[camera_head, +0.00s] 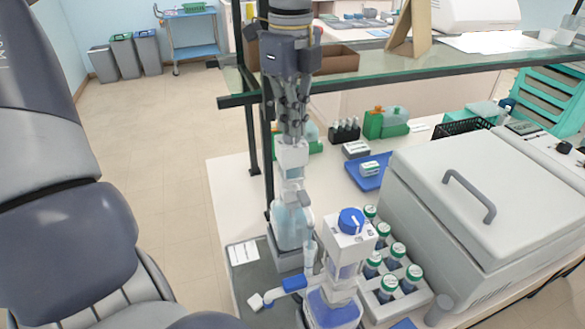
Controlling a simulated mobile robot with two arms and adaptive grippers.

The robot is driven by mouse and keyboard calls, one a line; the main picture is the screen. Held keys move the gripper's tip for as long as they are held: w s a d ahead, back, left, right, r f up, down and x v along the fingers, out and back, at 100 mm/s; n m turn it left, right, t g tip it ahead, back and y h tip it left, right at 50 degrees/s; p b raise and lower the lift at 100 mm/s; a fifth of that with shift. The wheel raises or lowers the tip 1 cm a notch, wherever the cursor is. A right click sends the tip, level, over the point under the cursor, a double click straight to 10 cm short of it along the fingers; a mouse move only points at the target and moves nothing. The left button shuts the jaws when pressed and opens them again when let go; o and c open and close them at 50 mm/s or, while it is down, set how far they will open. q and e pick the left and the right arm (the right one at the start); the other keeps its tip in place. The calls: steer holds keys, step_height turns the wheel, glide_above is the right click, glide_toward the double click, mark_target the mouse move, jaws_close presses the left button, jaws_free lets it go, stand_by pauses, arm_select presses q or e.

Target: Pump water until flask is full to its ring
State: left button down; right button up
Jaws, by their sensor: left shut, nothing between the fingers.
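My left gripper (292,138) is shut and empty, pointing straight down. Its tips are at the top of a white pump head (292,156); I cannot tell whether they touch it. A narrow clear vessel (309,255), perhaps the flask's neck, stands between this bottle and a second dispenser. Its ring and water level cannot be made out. The second dispenser has a white head with a blue knob (350,220), over a bottle with blue liquid (334,313). My right gripper is not in view.
A blue-handled valve (293,283) sticks out left of the front dispenser. A rack of green-capped bottles (397,304) stands to the right, beside a large white lidded box (480,190). A glass shelf (410,60) crosses behind my left gripper.

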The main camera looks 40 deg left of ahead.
arm_select(q)
steer(key=shift+f+b, duration=1.1)
steer(key=shift+f, duration=0.3)
steer(key=shift+r, duration=0.1)
steer(key=shift+s, duration=0.1)
stand_by(0.3)
steer(key=shift+r+p, duration=1.9)
steer(key=shift+r, duration=1.2)
steer(key=shift+f, duration=0.2)
steer(key=shift+f+b, duration=2.7)
steer(key=shift+f, duration=0.3)
